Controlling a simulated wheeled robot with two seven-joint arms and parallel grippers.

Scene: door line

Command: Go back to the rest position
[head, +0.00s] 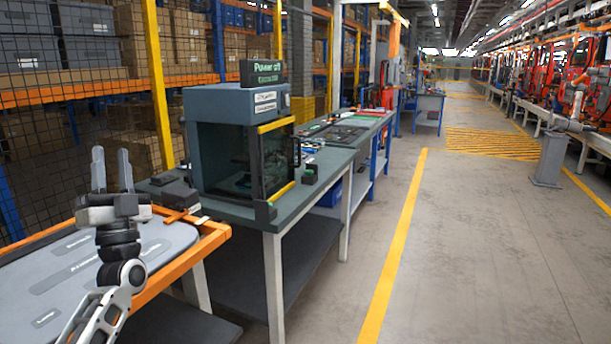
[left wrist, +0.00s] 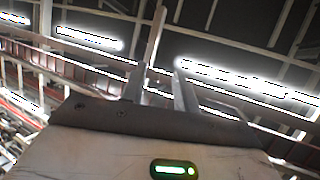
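My left gripper (head: 111,170) is raised at the left of the head view, fingers pointing up. Its two fingers stand apart with nothing between them. It is in front of the shelving and above the grey panel's far end. In the left wrist view my left gripper (left wrist: 168,65) points at the ceiling lights, with only the ceiling behind its fingers. My right gripper shows in neither view.
A grey panel in an orange frame (head: 208,238) lies below my left arm. A green-topped workbench (head: 285,217) holds a dark cabinet with a glass door (head: 277,160). A mesh fence (head: 60,130) stands behind. The concrete aisle (head: 480,250) is clear.

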